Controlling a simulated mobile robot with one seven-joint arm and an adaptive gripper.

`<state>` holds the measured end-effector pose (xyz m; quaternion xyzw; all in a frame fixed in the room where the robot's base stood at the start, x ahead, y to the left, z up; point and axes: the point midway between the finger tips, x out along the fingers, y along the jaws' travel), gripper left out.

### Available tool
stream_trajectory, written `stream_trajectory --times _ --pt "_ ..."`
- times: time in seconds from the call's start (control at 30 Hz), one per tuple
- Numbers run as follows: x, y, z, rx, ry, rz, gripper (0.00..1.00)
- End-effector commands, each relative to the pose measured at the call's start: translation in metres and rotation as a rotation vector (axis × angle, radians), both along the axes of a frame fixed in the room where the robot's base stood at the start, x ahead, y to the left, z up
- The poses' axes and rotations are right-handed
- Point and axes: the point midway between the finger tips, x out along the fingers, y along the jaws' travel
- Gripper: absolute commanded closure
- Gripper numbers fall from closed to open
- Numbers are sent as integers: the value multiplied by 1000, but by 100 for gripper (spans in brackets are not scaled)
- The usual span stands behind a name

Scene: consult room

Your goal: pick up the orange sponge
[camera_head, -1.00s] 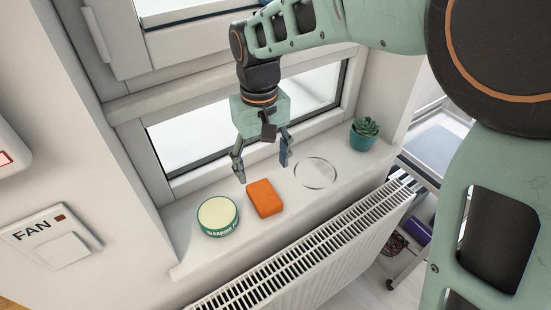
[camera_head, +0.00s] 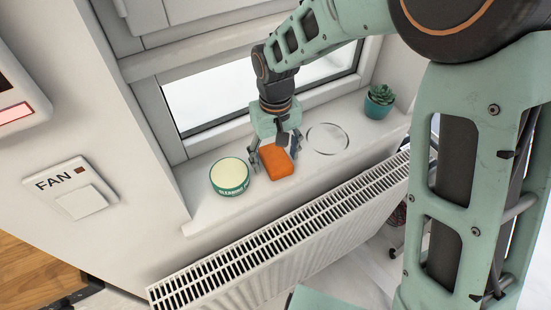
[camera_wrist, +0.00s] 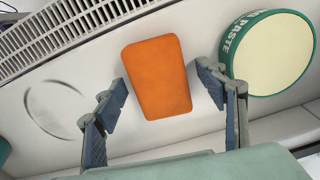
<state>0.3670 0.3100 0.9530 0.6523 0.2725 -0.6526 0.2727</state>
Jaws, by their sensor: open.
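The orange sponge (camera_head: 277,163) lies on the white window sill, between the round tin and a faint circle. In the wrist view the sponge (camera_wrist: 157,77) sits at the upper middle, ahead of and between the fingers. My gripper (camera_head: 273,158) is low over the sill at the sponge, its fingers spread to either side. In the wrist view my gripper (camera_wrist: 165,101) is open, with gaps between the pads and the sponge. Neither finger visibly presses on the sponge.
A green cleaning paste tin (camera_head: 230,177) with a cream top stands close on the left; it is beside a finger in the wrist view (camera_wrist: 268,52). A potted succulent (camera_head: 379,101) stands at the sill's right end. A radiator (camera_head: 290,237) runs below the front edge.

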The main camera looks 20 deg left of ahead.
Motion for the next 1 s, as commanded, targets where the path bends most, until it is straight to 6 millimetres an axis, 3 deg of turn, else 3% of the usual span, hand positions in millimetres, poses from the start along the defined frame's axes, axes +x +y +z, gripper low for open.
stream_trajectory --times 0.1,0.37,0.77,1.0 --pt "0 0 0 0 0 0 37" --pt "0 0 0 0 0 0 65" --pt "0 0 2 1 -1 0 66" --pt "2 1 22 4 -5 0 66"
